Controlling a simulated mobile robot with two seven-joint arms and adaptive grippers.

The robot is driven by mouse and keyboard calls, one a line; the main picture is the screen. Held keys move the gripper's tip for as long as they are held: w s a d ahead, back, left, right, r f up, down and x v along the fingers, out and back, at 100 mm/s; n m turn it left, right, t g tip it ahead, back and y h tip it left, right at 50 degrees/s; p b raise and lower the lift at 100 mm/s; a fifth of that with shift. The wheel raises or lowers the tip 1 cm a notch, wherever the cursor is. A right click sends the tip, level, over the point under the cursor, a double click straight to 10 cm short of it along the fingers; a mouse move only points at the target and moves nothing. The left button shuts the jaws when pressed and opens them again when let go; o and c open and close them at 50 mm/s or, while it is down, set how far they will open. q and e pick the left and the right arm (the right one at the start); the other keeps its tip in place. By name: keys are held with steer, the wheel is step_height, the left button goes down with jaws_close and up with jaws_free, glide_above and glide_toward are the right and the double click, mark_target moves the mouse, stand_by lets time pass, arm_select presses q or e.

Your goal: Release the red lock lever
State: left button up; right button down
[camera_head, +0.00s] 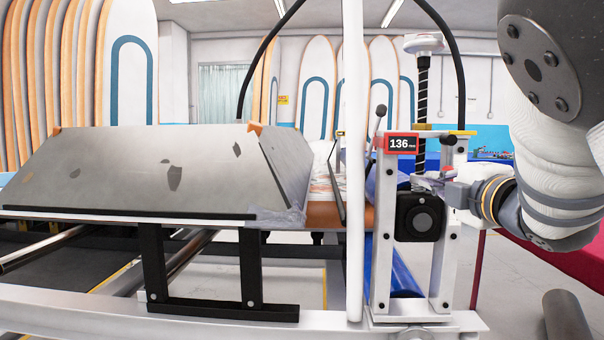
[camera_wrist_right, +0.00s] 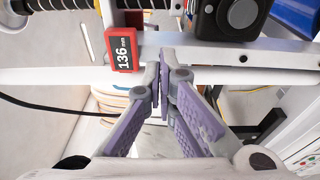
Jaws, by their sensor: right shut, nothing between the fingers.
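My right gripper (camera_head: 418,179) comes in from the right at the white upright frame (camera_head: 381,230). Its fingers are shut and empty, just above the black round-faced unit (camera_head: 417,216). In the right wrist view the purple-grey fingertips (camera_wrist_right: 164,76) meet in front of a white bar, below the red-framed 136 mm display (camera_wrist_right: 122,50). A small red piece (camera_head: 448,172) shows close by the fingers in the head view; I cannot tell whether it is the lock lever. A thin lever with a black knob (camera_head: 381,110) stands tilted left of the display. My left gripper is out of view.
A threaded screw (camera_head: 421,100) rises from the frame. A white pole (camera_head: 354,200) stands just left of it. A large grey sloped plate (camera_head: 150,170) fills the left. A red-covered table (camera_head: 535,262) is at right.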

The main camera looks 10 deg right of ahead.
mark_target(447, 160)
steer(key=w+f+b, duration=0.1)
steer(key=w, duration=0.7)
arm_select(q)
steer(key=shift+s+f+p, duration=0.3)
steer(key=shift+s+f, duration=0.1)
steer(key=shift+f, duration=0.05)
arm_select(e)
steer(key=d, duration=0.1)
steer(key=s+d, duration=0.1)
steer(key=d, duration=0.2)
steer(key=shift+s+r, duration=0.3)
steer(key=shift+r, duration=0.05)
